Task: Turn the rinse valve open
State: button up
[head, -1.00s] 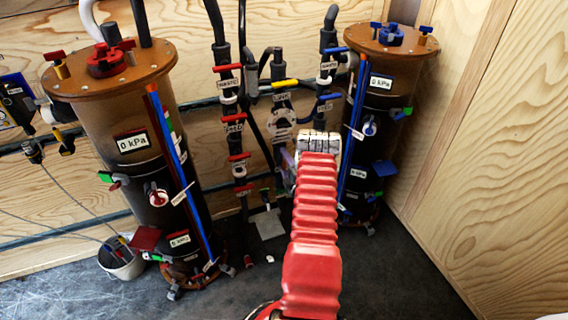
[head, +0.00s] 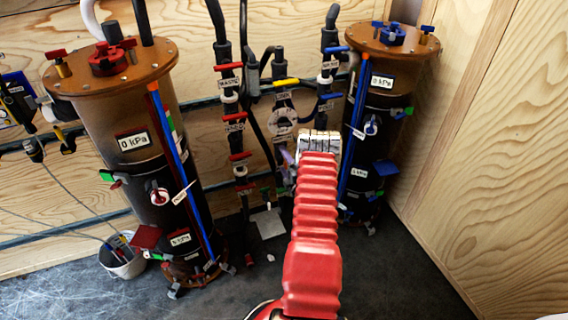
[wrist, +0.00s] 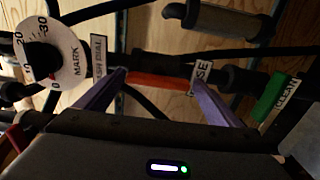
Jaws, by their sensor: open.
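The rinse valve's red-orange handle (wrist: 160,82) lies nearly level across the middle of the wrist view, on a dark pipe. A white label ending in "SE" (wrist: 201,76) is at its right end, partly covered by a finger. My gripper (wrist: 159,80) is open, with one purple finger near each end of the handle. I cannot tell whether the fingers touch it. In the head view my gripper (head: 286,165) is at the centre, beside the pipes between two columns, and my red arm hides what lies behind it.
A green handle labelled CLEAN (wrist: 272,97) is close right of the fingers. A round white dial marked MARK (wrist: 50,52) is at the left. Tall columns stand at left (head: 150,160) and right (head: 378,100). A white bucket (head: 122,262) stands on the floor, which is clear in front.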

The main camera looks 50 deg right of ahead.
jog(key=shift+s, duration=0.1)
jog(key=shift+s+a, duration=0.15)
jog(key=shift+s, duration=0.35)
jog(key=v, duration=1.2)
jog(key=shift+s+a, duration=0.15)
jog(key=shift+a, duration=0.15)
